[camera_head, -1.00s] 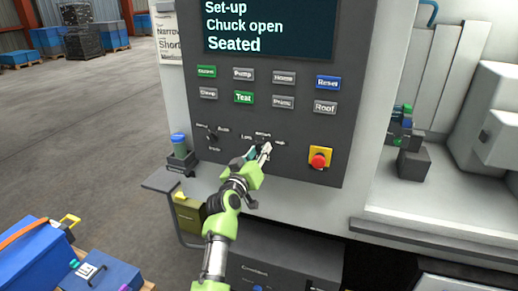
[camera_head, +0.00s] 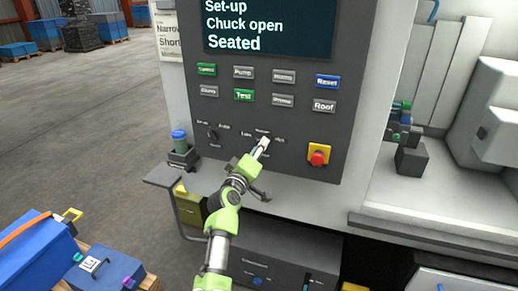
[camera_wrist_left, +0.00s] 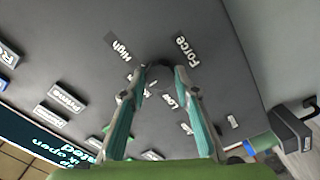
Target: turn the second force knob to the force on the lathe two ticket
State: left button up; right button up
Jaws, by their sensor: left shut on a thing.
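The second force knob (camera_wrist_left: 158,75) is a dark round knob on the grey control panel, with the labels Force, High and Low around it in the left wrist view. My left gripper (camera_head: 263,145) is at this knob in the head view. In the wrist view its two teal-lined fingers (camera_wrist_left: 159,84) are shut on the knob, one on each side. The fingers hide much of the knob, and I cannot read its pointer. My right gripper is in neither view. I cannot identify the lathe two ticket.
Another knob (camera_head: 211,134) sits to the left on the panel. A red stop button (camera_head: 318,156) on yellow is to the right. Rows of push buttons and a screen (camera_head: 270,27) reading "Set-up, Chuck open, Seated" are above. A ledge (camera_head: 290,202) runs below the panel.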

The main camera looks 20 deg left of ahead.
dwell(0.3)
pick_arm(q)
jog(key=o, duration=1.1)
